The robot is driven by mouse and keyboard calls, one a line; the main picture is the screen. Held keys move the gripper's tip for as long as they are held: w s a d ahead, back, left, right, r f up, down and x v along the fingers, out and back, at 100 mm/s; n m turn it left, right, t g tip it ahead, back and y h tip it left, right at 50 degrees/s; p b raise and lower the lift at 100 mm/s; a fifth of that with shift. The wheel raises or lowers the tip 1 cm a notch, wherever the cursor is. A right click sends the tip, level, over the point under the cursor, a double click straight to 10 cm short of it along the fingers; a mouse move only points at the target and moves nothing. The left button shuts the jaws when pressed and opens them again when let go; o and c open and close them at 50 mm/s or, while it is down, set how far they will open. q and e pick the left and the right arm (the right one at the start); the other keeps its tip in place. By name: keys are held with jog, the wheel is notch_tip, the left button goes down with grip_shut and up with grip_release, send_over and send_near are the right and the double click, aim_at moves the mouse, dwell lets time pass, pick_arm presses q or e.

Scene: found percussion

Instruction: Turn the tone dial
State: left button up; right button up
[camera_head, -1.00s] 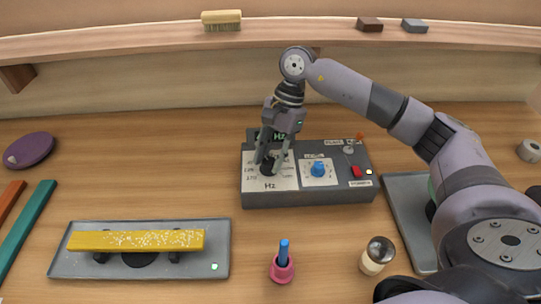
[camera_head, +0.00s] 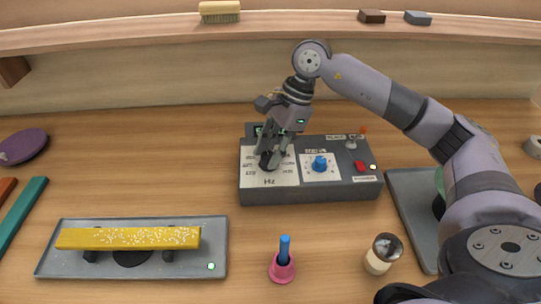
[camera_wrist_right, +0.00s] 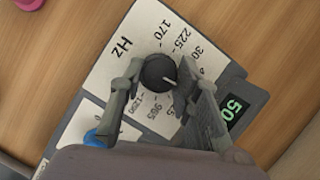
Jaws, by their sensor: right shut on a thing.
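The tone dial (camera_wrist_right: 158,73) is a black round knob with a white pointer line, on a white panel marked "Hz" on the grey control box (camera_head: 320,188). In the head view the dial (camera_head: 268,161) is partly covered by my fingers. My right gripper (camera_head: 269,158) comes down from above and is shut on the dial, one finger on each side. In the wrist view the fingers (camera_wrist_right: 156,88) flank the knob. A green-lit display (camera_wrist_right: 233,108) beside the panel shows digits, partly hidden. My left gripper is not in view.
The box also bears a blue knob (camera_head: 320,163) and a red switch (camera_head: 360,166). A yellow bar (camera_head: 130,238) lies on a grey stand at left. A pink holder with a blue stick (camera_head: 283,266) and a small jar (camera_head: 381,254) stand in front.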

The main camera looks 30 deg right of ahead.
jog(key=shift+m+t+b, duration=0.3)
jog(key=shift+m+b, duration=0.05)
jog(key=shift+m, duration=0.25)
jog(key=o, duration=1.1)
jog(key=shift+o, duration=0.2)
jog(key=shift+r, duration=0.1)
jog(key=v, duration=1.2)
